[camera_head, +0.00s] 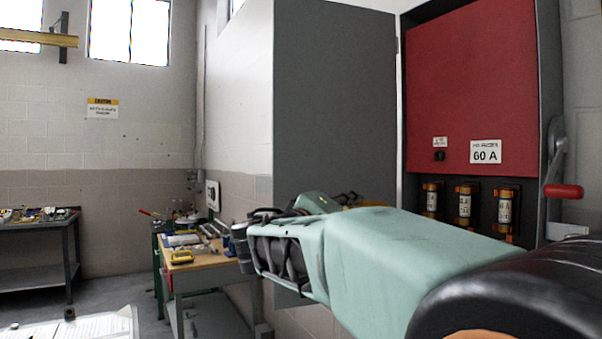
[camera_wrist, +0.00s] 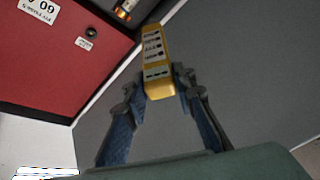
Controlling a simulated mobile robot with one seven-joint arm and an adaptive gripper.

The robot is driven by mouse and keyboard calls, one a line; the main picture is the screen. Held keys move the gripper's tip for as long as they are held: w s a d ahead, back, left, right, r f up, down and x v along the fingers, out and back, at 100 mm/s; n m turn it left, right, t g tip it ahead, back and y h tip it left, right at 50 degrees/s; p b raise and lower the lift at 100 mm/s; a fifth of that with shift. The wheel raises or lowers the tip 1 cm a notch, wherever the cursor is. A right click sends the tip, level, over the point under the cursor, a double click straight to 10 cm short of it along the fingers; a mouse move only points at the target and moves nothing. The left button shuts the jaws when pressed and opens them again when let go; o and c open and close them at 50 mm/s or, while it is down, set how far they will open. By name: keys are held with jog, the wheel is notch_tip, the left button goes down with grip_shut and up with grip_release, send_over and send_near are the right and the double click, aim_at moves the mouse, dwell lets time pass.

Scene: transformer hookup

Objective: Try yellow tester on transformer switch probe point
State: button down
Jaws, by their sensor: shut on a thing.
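My gripper (camera_wrist: 158,82) is shut on the yellow tester (camera_wrist: 154,52), which has a row of pale label plates on its face. In the wrist view the tester points away from me, over the grey cabinet door. The red switch panel (camera_head: 470,80) with its 60 A label (camera_head: 485,152) is at the right in the head view. It also shows at the upper left of the wrist view (camera_wrist: 55,60). A small dark round point (camera_head: 439,156) sits under a small label on the panel. The tester is apart from the panel. In the head view my arm mostly hides the gripper.
The open grey door (camera_head: 335,90) stands left of the panel. Several fuses (camera_head: 465,205) sit below the panel, and a red-handled lever (camera_head: 563,190) is at its right. A workbench (camera_head: 205,262) with tools and a yellow device (camera_head: 181,257) stands at the left.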

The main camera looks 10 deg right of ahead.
jog(key=s+r+h, duration=0.2)
jog(key=s+r, duration=0.2)
jog(key=r, duration=0.7)
jog(key=w+d+p, duration=0.2)
jog(key=w+d, duration=0.1)
jog(key=d, duration=0.4)
jog(key=shift+d, duration=0.35)
jog(key=shift+w+d, duration=0.3)
jog(key=shift+d, duration=0.2)
dwell(0.3)
jog(key=shift+b, duration=0.4)
dwell(1.7)
jog(key=s+a+b, duration=0.2)
jog(key=a+b, duration=0.1)
jog(key=a, duration=0.3)
jog(key=shift+s+a, duration=0.2)
jog(key=shift+a, duration=0.1)
dwell(0.3)
dwell(0.4)
